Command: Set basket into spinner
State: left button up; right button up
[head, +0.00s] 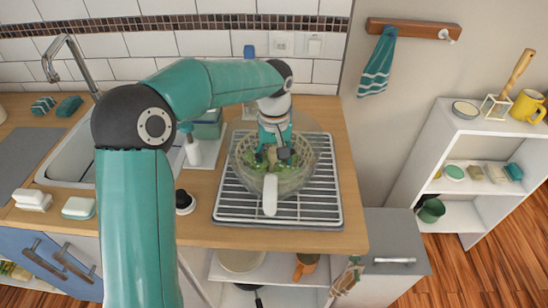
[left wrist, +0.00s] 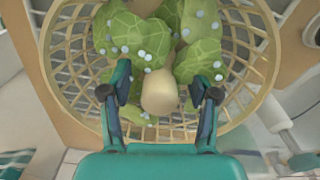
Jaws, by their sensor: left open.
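The basket (head: 245,178) is a round, pale openwork bowl on the wire rack. The left wrist view shows its beige slatted rim (left wrist: 262,75), wet green leaves (left wrist: 195,60) inside and a rounded beige knob (left wrist: 160,92) at its middle. My left gripper (head: 274,156) is open and reaches down into the basket from above. Its fingers (left wrist: 160,95) stand on either side of the knob, with gaps visible. A white handle-like piece (head: 270,195) shows at the basket's front. My right gripper is not in view.
The wire rack (head: 325,205) covers much of the wooden counter (head: 345,150). A sink (head: 72,170) with a tap lies to the left, and a white bottle (head: 193,150) stands beside the rack. A white shelf (head: 465,215) with crockery stands at the right.

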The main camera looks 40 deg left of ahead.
pick_arm(q)
jog(key=shift+r+p, duration=3.25)
jog(key=shift+r, duration=0.75)
notch_tip(320, 180, up, 12)
